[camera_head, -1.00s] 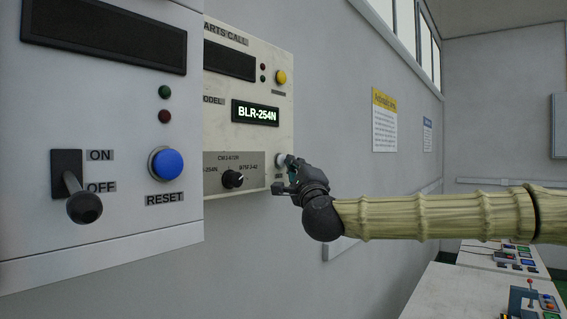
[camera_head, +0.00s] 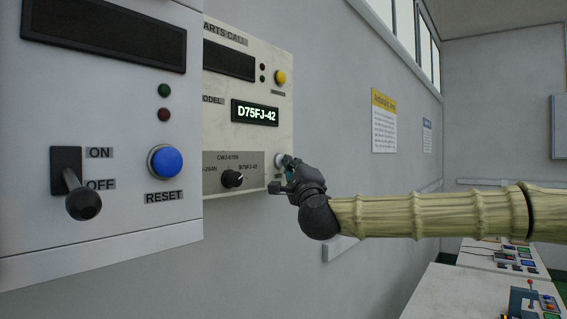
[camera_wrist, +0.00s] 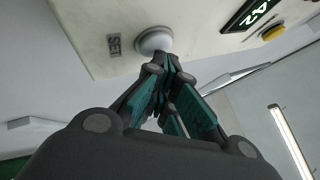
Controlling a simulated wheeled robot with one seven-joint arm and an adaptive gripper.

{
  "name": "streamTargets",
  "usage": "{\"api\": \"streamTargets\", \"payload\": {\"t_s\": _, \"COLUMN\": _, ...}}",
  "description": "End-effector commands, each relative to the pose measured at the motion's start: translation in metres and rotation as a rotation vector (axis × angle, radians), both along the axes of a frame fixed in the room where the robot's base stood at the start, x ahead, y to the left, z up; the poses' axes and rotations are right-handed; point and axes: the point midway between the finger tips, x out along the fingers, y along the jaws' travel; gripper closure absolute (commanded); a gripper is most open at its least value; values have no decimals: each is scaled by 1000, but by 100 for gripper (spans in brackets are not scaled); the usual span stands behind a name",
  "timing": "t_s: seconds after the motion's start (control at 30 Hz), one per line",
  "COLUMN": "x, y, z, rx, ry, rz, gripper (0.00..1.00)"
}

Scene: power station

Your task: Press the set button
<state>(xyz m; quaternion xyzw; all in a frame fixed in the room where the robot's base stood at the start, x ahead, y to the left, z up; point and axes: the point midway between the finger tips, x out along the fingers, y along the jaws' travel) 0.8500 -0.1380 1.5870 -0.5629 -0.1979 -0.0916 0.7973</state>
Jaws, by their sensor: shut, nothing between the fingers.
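The set button (camera_wrist: 154,40) is a white round button beside a "SET" label on the cream panel (camera_wrist: 95,45) in the wrist view. My gripper (camera_wrist: 168,62) is shut and empty, with its fingertips at the button's lower right edge. I cannot tell whether they touch it. In the head view the button (camera_head: 279,160) is partly hidden by my gripper (camera_head: 288,162), at the panel's lower right corner. The display (camera_head: 256,113) on that panel reads "D75FJ-42".
A selector knob (camera_head: 232,179) sits left of my gripper, and a yellow button (camera_head: 280,77) above it. A nearer grey panel at left carries a blue RESET button (camera_head: 165,162) and an ON/OFF lever (camera_head: 82,203). Open room lies right of the panels.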

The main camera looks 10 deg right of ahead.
Motion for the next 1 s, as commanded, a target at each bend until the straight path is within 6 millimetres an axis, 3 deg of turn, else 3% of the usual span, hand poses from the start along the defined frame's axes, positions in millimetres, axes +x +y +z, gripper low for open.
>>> {"api": "streamTargets", "payload": {"t_s": 1.0, "x": -13, "y": -12, "z": 0, "rx": 0, "ry": 0, "rz": 0, "gripper": 100}}
